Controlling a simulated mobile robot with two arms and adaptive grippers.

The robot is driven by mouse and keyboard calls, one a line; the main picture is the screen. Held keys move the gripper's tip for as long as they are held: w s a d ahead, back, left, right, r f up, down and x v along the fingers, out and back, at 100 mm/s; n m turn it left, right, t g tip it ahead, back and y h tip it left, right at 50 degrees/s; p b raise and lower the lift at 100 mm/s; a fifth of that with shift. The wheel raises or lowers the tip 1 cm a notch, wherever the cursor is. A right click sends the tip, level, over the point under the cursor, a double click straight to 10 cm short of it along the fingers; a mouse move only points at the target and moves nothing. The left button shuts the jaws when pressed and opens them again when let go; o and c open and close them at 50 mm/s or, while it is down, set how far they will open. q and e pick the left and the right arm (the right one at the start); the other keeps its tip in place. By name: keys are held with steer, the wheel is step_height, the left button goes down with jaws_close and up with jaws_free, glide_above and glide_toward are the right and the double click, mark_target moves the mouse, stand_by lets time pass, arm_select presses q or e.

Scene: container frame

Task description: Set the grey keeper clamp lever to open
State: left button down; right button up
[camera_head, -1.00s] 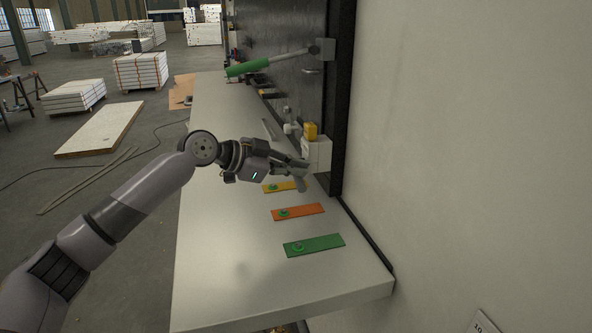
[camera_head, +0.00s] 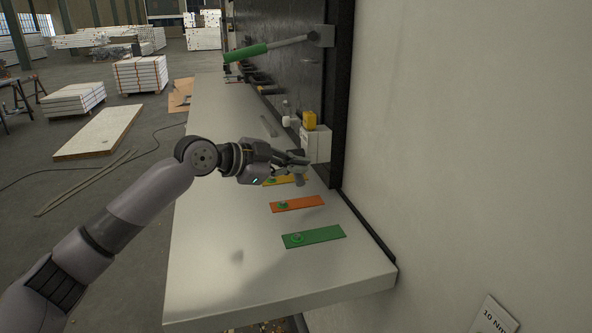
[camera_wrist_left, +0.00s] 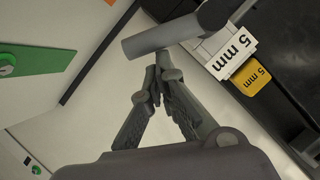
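A grey lever (camera_wrist_left: 160,36) crosses the top of the left wrist view as a thick round bar, joined to a larger grey round part at the upper right. My left gripper (camera_wrist_left: 157,72) has its fingertips together just below this bar. I cannot tell whether they touch it. In the head view my left gripper (camera_head: 303,168) is beside the white block on the panel, above the table; the lever is hard to tell from the fingers there. My right gripper is not in view.
A white block (camera_head: 316,146) with a yellow block (camera_head: 309,120) stands by the dark panel. Yellow, orange (camera_head: 298,204) and green (camera_head: 314,237) strips lie on the white table (camera_head: 215,270). A green-handled bar (camera_head: 246,52) sticks out farther back. The table's near left is clear.

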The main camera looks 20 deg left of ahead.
arm_select(q)
steer(key=f+m+t+b, duration=0.1)
steer(key=f+m+b, duration=0.1)
steer(key=b, duration=0.1)
steer(key=f+m+t+b, duration=0.1)
steer(key=f+b, duration=0.1)
steer(key=b, duration=0.1)
steer(key=shift+w+a+f+m+y, duration=0.15)
steer(key=shift+w+f+m+y, duration=0.05)
steer(key=shift+m+y, duration=0.2)
steer(key=shift+w+f+m+t, duration=0.15)
steer(key=shift+m+t, duration=0.15)
steer(key=shift+t, duration=0.2)
steer(key=shift+w+a+f+m+t+b, duration=0.2)
steer(key=shift+a+f+m+t+b, duration=0.15)
steer(key=shift+m+b, duration=0.3)
steer(key=shift+w+f+m, duration=0.1)
steer(key=shift+w+m, duration=0.05)
steer(key=shift+m, duration=0.1)
steer(key=shift+w+a+f, duration=0.25)
steer(key=shift+w+f, duration=0.1)
steer(key=shift+w+a+f, duration=0.15)
steer(key=shift+w+f, duration=0.05)
steer(key=v, duration=1.2)
steer(key=shift+a+f, duration=0.1)
